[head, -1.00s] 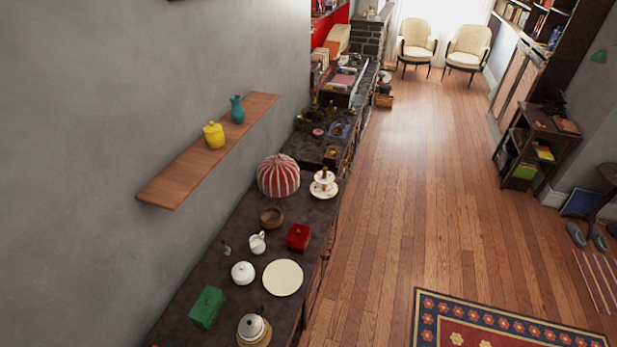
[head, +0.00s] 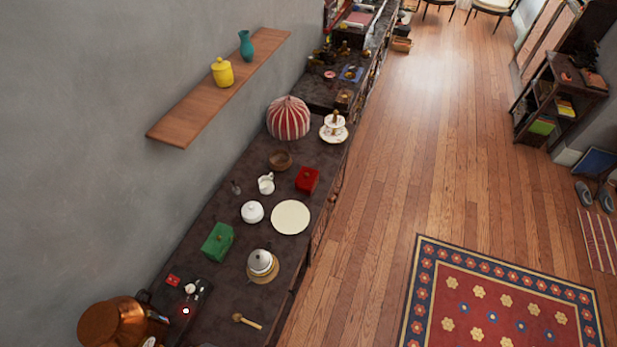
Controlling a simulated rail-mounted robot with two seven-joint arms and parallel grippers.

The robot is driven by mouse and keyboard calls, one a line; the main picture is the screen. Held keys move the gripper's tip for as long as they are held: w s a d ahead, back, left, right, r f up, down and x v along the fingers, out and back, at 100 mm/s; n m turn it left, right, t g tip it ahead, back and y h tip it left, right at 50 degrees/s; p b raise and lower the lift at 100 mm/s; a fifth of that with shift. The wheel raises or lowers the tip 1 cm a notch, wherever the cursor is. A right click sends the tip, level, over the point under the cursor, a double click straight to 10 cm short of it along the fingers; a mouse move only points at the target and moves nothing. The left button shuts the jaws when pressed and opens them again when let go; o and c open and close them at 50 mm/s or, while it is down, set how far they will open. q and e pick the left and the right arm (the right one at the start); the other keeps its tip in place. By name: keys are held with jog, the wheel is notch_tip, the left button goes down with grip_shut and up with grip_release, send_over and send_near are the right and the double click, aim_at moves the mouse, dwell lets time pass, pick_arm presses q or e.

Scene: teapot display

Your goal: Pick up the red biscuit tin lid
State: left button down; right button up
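A red box-shaped tin (head: 307,179) stands on the dark sideboard (head: 215,325), right of the wooden bowl. A small knob seems to show on its top, so its lid appears to be on; the seam is too small to make out. A smaller flat red item (head: 173,280) lies near the wall at the lower left; I cannot tell what it is. Neither of my grippers is in the head view.
Around the red tin are a cream plate (head: 290,217), a white creamer (head: 266,184), a wooden bowl (head: 281,160) and a tiered stand (head: 334,127). A green box (head: 217,242), a kettle (head: 261,263) and a copper pot (head: 112,322) stand nearer. A shelf (head: 205,102) juts from the wall.

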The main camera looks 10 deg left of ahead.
pick_arm(q)
jog(key=c, duration=1)
grip_release()
jog(key=shift+f, duration=0.1)
